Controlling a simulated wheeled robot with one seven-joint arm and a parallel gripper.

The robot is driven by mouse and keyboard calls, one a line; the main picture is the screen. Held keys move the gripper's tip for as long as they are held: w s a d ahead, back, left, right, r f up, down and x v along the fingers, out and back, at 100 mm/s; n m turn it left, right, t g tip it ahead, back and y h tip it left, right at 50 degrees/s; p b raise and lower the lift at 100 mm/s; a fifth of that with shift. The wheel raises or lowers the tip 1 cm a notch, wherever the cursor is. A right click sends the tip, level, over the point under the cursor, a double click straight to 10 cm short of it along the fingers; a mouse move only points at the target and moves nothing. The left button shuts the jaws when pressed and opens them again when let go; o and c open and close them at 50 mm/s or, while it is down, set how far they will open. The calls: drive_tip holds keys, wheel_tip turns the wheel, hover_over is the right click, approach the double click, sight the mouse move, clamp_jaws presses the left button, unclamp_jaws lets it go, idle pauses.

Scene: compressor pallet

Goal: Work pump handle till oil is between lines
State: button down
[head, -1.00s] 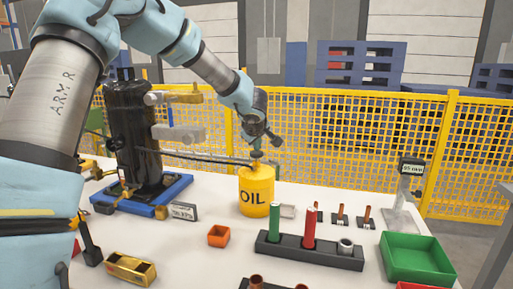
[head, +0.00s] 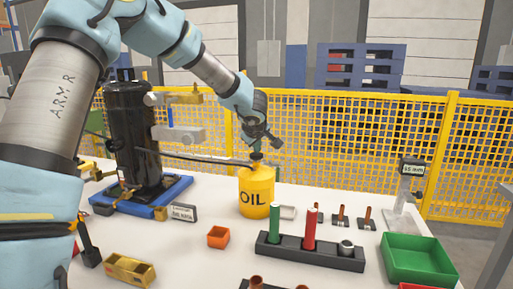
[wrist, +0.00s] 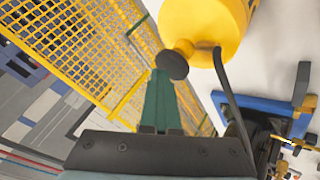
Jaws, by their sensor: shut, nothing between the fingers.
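The yellow oil can (head: 256,192), marked OIL, stands upright near the table's middle. Its dark round pump knob (head: 256,157) is on top; the knob also shows in the wrist view (wrist: 172,66). My gripper (head: 257,146) is directly above the knob, pointing down, with its green fingers (wrist: 160,95) shut and empty. The fingertips are at or very near the knob; I cannot tell whether they touch. A dark hose runs from the can to the black compressor (head: 137,140) on its blue pallet (head: 180,189). I cannot make out the oil level or its lines.
A small sign (head: 183,213) stands by the pallet. A yellow mesh fence (head: 340,140) stands behind.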

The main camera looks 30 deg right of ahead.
sight(257, 155)
drive_tip(key=shift+r+p, duration=0.5)
drive_tip(key=shift+r, duration=1.5)
wheel_tip(257, 155, up, 5)
drive_tip(key=shift+p, duration=1.1)
drive_tip(key=shift+a, duration=0.1)
drive_tip(key=s+a+f+m+g+y, duration=0.1)
drive_tip(key=s+a+f+y, duration=0.15)
drive_tip(key=a, duration=0.95)
drive_tip(key=s+a+f+m+g+y+p, duration=0.1)
drive_tip(key=s+a+f+g, duration=0.2)
drive_tip(key=a, duration=0.8)
drive_tip(key=s+a+f+m+y, duration=0.1)
drive_tip(key=s+a+f+y, duration=0.2)
drive_tip(key=a, duration=0.9)
drive_tip(key=s+a+f+m+g+h, duration=0.1)
drive_tip(key=s+a+f+g+h, duration=0.1)
drive_tip(key=s+a, duration=0.7)
drive_tip(key=shift+s+f+p, duration=0.3)
drive_tip(key=shift+s+f, duration=0.2)
drive_tip(key=shift+f, duration=0.2)
